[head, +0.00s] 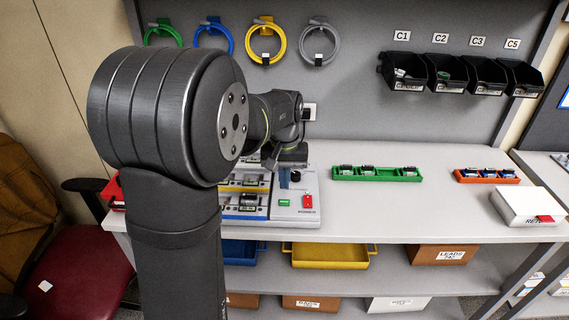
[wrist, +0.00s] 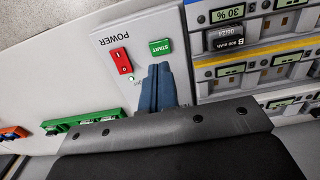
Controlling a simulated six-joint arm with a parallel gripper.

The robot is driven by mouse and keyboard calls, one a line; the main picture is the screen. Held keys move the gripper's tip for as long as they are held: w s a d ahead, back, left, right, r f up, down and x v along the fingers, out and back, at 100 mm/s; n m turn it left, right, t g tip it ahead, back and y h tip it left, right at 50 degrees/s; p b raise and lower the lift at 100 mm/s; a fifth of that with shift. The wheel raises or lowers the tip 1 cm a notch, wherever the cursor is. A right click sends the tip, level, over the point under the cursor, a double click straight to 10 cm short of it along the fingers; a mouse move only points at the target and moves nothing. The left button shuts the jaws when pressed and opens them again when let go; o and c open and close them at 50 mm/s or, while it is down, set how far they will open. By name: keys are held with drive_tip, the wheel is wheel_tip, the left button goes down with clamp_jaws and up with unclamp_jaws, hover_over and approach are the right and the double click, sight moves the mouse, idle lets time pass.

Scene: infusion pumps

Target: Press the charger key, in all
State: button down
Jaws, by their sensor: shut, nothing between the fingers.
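The charger (head: 300,216) stands on the bench, partly hidden behind my arm in the head view. Its light panel (wrist: 107,25) carries the word POWER. On it are a green START key (wrist: 160,48), which also shows in the head view (head: 284,203), and a red switch (wrist: 121,60), with a small pale light beside it. My gripper (wrist: 161,66) has its two blue fingers shut together and empty. Its tips are right beside the START key's edge in the wrist view; whether they touch it I cannot tell. In the head view my gripper (head: 285,184) is above the panel.
Battery bays (wrist: 262,45) with small displays lie beside the panel; one reads 30 %. A green tray (head: 376,178) and an orange tray (head: 487,180) hold batteries to the right. A white box (head: 527,204) stands at far right. The front bench (head: 400,215) is clear.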

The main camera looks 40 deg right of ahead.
sight(284, 202)
wheel_tip(284, 202, down, 5)
drive_tip(key=shift+f, duration=0.1)
idle(0.4)
drive_tip(key=shift+s+a+f, duration=0.1)
drive_tip(key=shift+a+f, duration=0.05)
drive_tip(key=shift+f, duration=0.8)
wheel_tip(284, 202, up, 15)
drive_tip(key=shift+d+r, duration=0.15)
drive_tip(key=shift+d, duration=0.05)
